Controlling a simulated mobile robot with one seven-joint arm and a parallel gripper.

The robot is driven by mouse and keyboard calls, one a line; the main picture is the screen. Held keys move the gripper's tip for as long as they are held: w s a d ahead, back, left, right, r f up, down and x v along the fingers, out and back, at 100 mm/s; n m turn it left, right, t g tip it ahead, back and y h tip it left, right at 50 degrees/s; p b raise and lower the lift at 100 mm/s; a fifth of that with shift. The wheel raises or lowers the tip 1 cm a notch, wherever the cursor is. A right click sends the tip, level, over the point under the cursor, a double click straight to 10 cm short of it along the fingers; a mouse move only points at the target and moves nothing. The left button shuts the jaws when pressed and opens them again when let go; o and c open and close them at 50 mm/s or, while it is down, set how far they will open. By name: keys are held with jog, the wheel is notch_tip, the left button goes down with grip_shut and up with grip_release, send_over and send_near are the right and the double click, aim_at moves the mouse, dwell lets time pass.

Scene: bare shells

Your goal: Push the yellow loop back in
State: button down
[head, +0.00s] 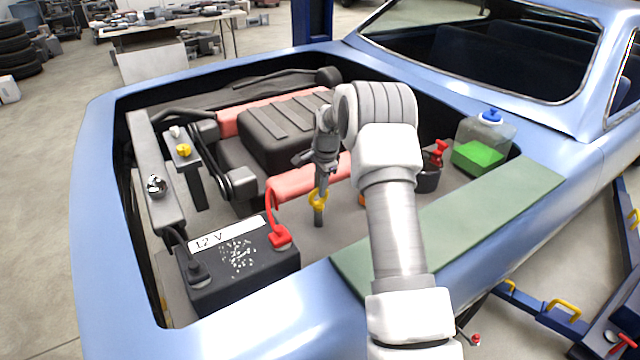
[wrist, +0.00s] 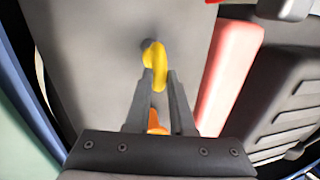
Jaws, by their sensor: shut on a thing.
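The yellow loop (head: 317,201) is in the engine bay, right above a short dark upright tube (head: 319,218). In the wrist view, the loop (wrist: 155,63) shows between and just past my fingertips, with the dark tube end (wrist: 147,44) beside it. My gripper (head: 319,189) points down from above and is shut on the loop; its fingers also show in the wrist view (wrist: 159,82). Whether a rod shows between loop and tube cannot be told, as they look close together or touching.
A black 12 V battery (head: 240,262) with a red terminal clamp (head: 280,237) stands at front left. The engine (head: 285,130) with red covers lies behind. A green-fluid bottle (head: 484,143) and a dark cup (head: 429,177) stand to the right. A green mat (head: 480,215) covers the fender.

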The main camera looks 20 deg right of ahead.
jog(key=shift+s+f, duration=0.1)
jog(key=shift+f, duration=0.1)
jog(key=c, duration=0.8)
grip_release()
jog(key=shift+f, duration=0.1)
jog(key=s+r, duration=0.1)
jog(key=r, duration=0.4)
jog(key=s+r, duration=0.1)
jog(key=r, duration=0.5)
jog(key=s+r, duration=0.1)
jog(key=r, duration=0.5)
jog(key=shift+d+r, duration=0.15)
jog(key=shift+d, duration=0.05)
jog(key=shift+s, duration=0.1)
